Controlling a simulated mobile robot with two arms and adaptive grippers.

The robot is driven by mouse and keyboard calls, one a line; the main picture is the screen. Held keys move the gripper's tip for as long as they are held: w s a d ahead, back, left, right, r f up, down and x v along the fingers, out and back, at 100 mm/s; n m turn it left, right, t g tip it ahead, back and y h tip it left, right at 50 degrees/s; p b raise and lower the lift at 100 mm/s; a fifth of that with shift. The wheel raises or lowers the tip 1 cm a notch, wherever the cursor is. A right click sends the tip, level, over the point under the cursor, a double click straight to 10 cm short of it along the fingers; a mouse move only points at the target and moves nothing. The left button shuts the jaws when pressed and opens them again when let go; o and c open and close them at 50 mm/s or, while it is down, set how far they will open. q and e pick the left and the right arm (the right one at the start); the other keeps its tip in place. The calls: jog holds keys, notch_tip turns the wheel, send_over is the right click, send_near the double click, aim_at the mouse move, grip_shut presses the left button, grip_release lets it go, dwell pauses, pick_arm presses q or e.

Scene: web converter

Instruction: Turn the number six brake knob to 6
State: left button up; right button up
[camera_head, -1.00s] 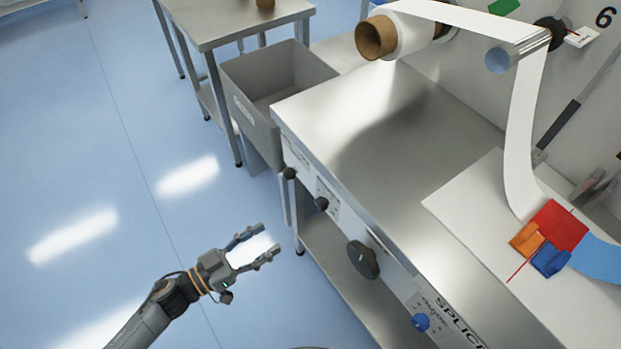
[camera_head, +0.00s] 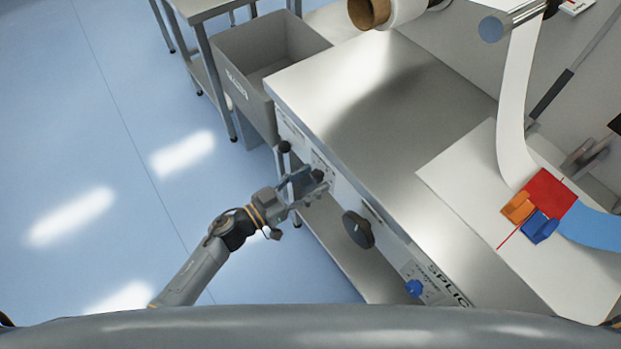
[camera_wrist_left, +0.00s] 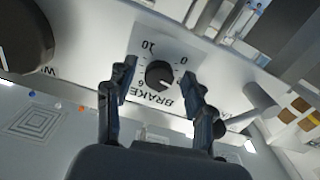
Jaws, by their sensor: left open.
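The brake knob (camera_wrist_left: 160,74) is small, round and black on a white dial plate marked 0, 10 and BRAKE 6, seen upside down in the left wrist view. A short white pointer line on it slants toward the lower right there. My left gripper (camera_head: 317,181) is open at the front panel of the steel bench, where it mostly hides this knob in the head view. In the left wrist view its fingers (camera_wrist_left: 159,73) stand on either side of the knob, with visible gaps. My right gripper is not in view.
A large black knob (camera_head: 358,230) is right of the gripper on the same panel, and a blue knob (camera_head: 413,288) is farther along. A small black knob (camera_head: 284,147) sits to the left. A grey bin (camera_head: 262,65) stands beside the bench. The floor at left is clear.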

pick_arm(q)
jog(key=shift+w+d, duration=0.15)
jog(key=shift+c, duration=0.2)
grip_shut()
